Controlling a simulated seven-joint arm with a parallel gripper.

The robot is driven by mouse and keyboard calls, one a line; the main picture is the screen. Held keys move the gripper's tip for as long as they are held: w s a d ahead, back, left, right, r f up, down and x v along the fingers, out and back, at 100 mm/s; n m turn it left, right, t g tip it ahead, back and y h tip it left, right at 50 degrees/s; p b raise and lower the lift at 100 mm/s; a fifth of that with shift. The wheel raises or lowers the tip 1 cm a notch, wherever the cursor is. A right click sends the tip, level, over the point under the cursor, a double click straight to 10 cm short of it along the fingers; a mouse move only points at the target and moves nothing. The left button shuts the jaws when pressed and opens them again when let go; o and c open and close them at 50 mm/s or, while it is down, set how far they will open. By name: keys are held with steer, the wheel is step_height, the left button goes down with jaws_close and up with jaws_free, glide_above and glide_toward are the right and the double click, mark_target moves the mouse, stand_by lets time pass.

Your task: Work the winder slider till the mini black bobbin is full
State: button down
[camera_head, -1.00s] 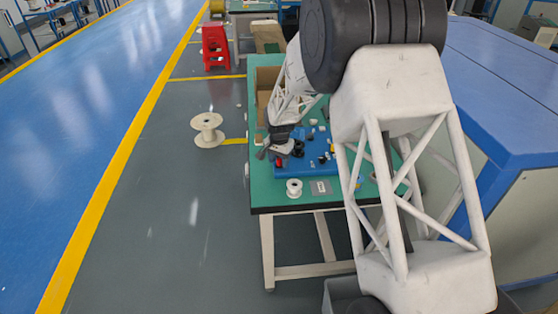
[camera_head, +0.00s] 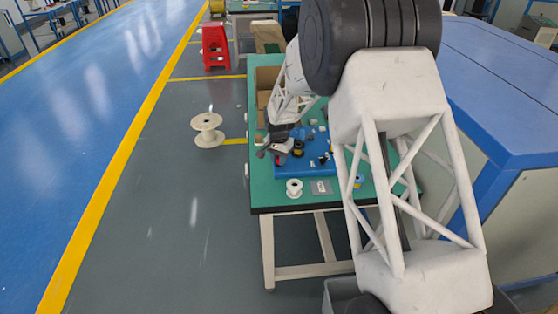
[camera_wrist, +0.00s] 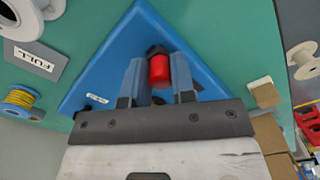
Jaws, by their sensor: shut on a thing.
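My gripper (camera_wrist: 156,86) is over the blue winder base (camera_wrist: 108,62) in the wrist view. Its two fingers stand on either side of a red knob with a black top (camera_wrist: 160,70), which I take for the winder slider, and are shut on it. In the head view my gripper (camera_head: 278,150) is at the left part of the blue base (camera_head: 290,172), with a bit of red beside it. Small dark parts (camera_head: 323,160) sit on the base there. They are too small to tell which is the mini black bobbin or how much cable it carries.
A plate marked FULL (camera_wrist: 33,60) lies beside a white spool (camera_wrist: 18,15) and a spool of yellow wire (camera_wrist: 20,99). A small beige block (camera_wrist: 265,95) and a cardboard box (camera_wrist: 270,135) are on the right. The green table (camera_head: 270,196) is clear at its front left corner.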

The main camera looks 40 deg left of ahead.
steer(key=w+a, duration=0.5)
steer(key=shift+w+a, duration=0.35)
steer(key=shift+w+a+r, duration=0.1)
steer(key=shift+w+a, duration=0.1)
steer(key=c, duration=0.9)
jaws_free()
steer(key=shift+c, duration=0.2)
step_height(320, 180, up, 8)
